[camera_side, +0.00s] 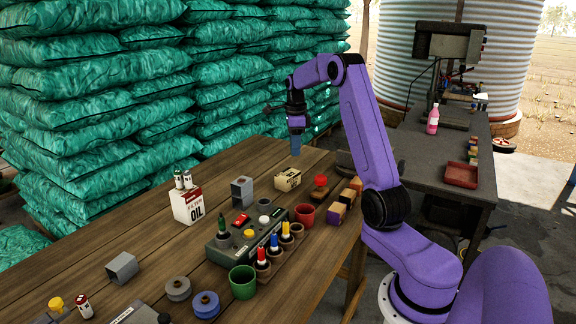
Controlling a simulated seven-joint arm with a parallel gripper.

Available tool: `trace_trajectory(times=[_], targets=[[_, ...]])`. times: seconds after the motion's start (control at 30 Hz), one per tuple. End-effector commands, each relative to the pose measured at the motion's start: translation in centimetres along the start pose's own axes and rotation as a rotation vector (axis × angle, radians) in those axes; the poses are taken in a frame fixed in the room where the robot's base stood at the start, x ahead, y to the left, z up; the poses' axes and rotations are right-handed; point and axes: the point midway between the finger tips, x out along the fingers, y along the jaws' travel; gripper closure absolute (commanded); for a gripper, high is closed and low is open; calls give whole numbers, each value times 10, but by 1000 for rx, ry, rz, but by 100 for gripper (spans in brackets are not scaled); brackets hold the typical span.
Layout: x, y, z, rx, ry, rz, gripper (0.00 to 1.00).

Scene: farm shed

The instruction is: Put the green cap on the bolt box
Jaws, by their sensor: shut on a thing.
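My gripper (295,128) hangs at the end of my purple arm, above the far part of the wooden table. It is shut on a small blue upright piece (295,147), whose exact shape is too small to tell. A tan carton (288,180) with dark lettering, which looks like the bolt box, stands on the table below and slightly left of the held piece. A dark green pointed piece (222,224) stands in a grey holder by the grey-green panel; I cannot tell if it is the green cap. No green piece shows in my gripper.
A grey-green panel (222,254), green cup (242,282), red cup (305,214) and several coloured-topped pieces crowd the middle. An oil box (186,205) stands left. A red knob (320,181) and small blocks (338,213) lie right of the carton. The table's far left is clear.

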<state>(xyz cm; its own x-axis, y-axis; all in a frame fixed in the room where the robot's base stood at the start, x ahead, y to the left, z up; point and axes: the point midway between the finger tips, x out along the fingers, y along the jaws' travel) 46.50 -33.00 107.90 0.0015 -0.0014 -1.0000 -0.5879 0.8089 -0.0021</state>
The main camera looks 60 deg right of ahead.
Motion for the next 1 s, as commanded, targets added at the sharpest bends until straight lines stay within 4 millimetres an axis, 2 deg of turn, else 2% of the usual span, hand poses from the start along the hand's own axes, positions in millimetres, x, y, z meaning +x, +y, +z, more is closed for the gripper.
trace_trajectory(times=[0.2,0.4,0.67,0.87,1.0], targets=[[34,-28,10,0,1,4,100],[53,-44,15,1,0,1,100],[64,-52,18,0,0,1,100],[90,-51,17,-1,1,2,100],[93,-51,18,0,0,1,100]])
